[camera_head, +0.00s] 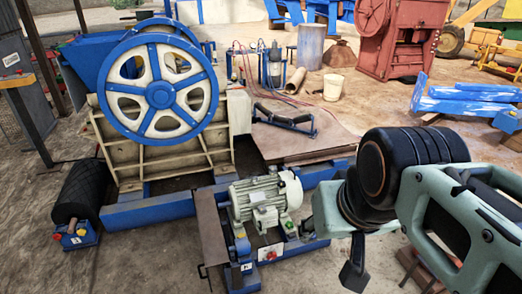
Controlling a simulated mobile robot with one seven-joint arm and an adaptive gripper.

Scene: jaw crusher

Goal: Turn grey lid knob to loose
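A jaw crusher (135,155) with a beige ribbed body stands at the left. I cannot make out a grey lid knob for certain. My arm comes in from the right. A dark part at its end, which looks like my gripper (354,268), hangs down at the lower middle, right of the motor. Its fingers are too unclear to tell open from shut, and I see nothing held in it.
A small blue box (75,235) with red parts lies at the left by a black roll (80,190). A brown flat plate (300,138) lies behind the motor. A white bucket (333,87), a red machine (400,40) and blue beams (465,100) stand farther back.

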